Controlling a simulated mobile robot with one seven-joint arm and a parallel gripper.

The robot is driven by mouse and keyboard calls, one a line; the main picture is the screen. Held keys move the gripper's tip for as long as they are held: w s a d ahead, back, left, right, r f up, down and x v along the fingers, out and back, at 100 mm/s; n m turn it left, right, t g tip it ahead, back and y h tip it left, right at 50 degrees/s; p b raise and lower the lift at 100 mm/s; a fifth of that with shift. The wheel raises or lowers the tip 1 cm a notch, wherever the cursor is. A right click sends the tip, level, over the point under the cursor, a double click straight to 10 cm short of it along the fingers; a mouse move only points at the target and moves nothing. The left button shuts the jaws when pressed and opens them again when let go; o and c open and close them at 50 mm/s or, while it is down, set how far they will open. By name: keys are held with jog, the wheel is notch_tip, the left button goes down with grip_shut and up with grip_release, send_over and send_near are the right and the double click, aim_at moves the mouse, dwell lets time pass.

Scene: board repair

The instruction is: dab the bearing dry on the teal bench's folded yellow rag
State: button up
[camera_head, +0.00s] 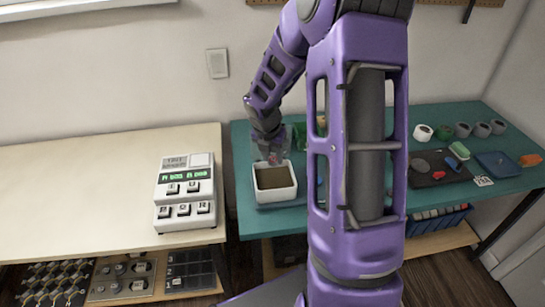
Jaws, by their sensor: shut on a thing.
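My gripper (273,158) is at the left end of the teal bench (300,219), pointing down just above the back of a white open tub (275,195). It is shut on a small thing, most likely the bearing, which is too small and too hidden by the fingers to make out. The tub has a flat brown surface inside. I cannot pick out the folded yellow rag for certain. My upright purple arm hides the middle of the bench.
A cream table (90,190) with a white keyed device (185,192) stands on the left. On the bench's right are a dark mat (425,179), a yellow-green block (459,150), a blue tray (498,173) and several small round rolls (462,130) at the back.

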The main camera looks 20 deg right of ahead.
grip_shut()
jog(key=m, duration=0.1)
jog(key=a+m, duration=0.1)
jog(key=shift+s+a+f+m+g, duration=0.2)
jog(key=shift+f+m+g, duration=0.1)
jog(key=shift+m, duration=0.1)
jog(key=a+m+g, duration=0.1)
jog(key=m, duration=0.2)
jog(key=s+a+f+m+g, duration=0.1)
jog(key=a+m, duration=0.1)
jog(key=m, duration=0.2)
jog(key=s+a+m+g, duration=0.1)
jog(key=a+m, duration=0.1)
jog(key=m, duration=0.2)
jog(key=shift+f+h, duration=0.15)
jog(key=shift+h, duration=0.15)
jog(key=s+a+m+g+y, duration=0.2)
jog(key=a+m, duration=0.5)
jog(key=m, duration=0.6)
jog(key=shift+s+a+f+y, duration=0.15)
jog(key=shift+s+y, duration=0.35)
jog(key=shift+s, duration=0.4)
